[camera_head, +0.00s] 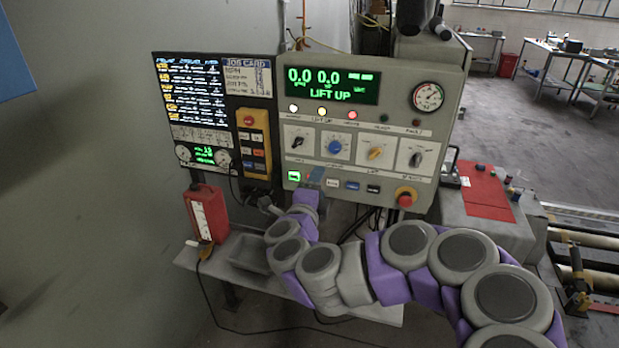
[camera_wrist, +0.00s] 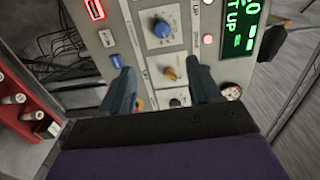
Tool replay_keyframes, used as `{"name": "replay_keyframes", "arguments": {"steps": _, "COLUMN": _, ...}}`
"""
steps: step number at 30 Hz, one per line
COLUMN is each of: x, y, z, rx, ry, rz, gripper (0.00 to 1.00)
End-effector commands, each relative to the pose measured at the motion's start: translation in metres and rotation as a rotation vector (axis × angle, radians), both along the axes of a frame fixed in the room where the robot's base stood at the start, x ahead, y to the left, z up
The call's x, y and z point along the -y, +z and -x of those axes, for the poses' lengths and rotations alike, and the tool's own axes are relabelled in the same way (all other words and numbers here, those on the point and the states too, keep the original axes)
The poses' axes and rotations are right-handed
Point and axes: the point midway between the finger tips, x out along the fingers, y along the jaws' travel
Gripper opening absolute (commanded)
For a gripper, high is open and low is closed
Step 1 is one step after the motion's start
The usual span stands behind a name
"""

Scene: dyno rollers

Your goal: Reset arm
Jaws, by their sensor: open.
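My arm (camera_head: 410,240) shows in the head view as grey joints with purple links. It reaches from the lower right, bends in front of the grey control panel (camera_head: 440,88), and its far end rises near the panel's lower left. The jaws are hard to make out there. In the wrist view, my gripper (camera_wrist: 161,85) is open, with two dark fingers apart and nothing held between them. The fingers point toward the panel face (camera_wrist: 145,45), one on each side of the yellow knob (camera_wrist: 171,73) in the picture. Whether they touch the panel cannot be told.
The panel carries a blue knob (camera_head: 335,147), a red stop button (camera_head: 405,198) and a display (camera_head: 333,87) reading "LIFT UP". Cables (camera_wrist: 70,65) hang below the panel.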

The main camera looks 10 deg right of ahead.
Motion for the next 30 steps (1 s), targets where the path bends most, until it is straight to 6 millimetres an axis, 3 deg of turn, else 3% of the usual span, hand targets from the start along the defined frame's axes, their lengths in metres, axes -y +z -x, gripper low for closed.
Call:
{"name": "replay_keyframes", "arguments": {"steps": 5, "x": -0.028, "y": 0.019, "z": -0.004, "rx": -0.002, "ry": 0.134, "rz": 0.042, "gripper": 0.62}}
{"name": "replay_keyframes", "arguments": {"steps": 8, "x": -0.059, "y": 0.037, "z": -0.003, "rx": -0.012, "ry": 0.294, "rz": 0.103, "gripper": 0.62}}
{"name": "replay_keyframes", "arguments": {"steps": 15, "x": -0.135, "y": 0.055, "z": 0.028, "rx": -0.102, "ry": 0.691, "rz": 0.326, "gripper": 0.62}}
{"name": "replay_keyframes", "arguments": {"steps": 19, "x": -0.163, "y": 0.045, "z": 0.059, "rx": -0.189, "ry": 0.882, "rz": 0.466, "gripper": 0.62}}
{"name": "replay_keyframes", "arguments": {"steps": 23, "x": -0.177, "y": 0.025, "z": 0.097, "rx": -0.308, "ry": 1.052, "rz": 0.609, "gripper": 0.62}}
{"name": "replay_keyframes", "arguments": {"steps": 26, "x": -0.178, "y": 0.006, "z": 0.129, "rx": -0.417, "ry": 1.166, "rz": 0.714, "gripper": 0.62}}
{"name": "replay_keyframes", "arguments": {"steps": 30, "x": -0.163, "y": -0.027, "z": 0.179, "rx": -0.608, "ry": 1.307, "rz": 0.841, "gripper": 0.62}}
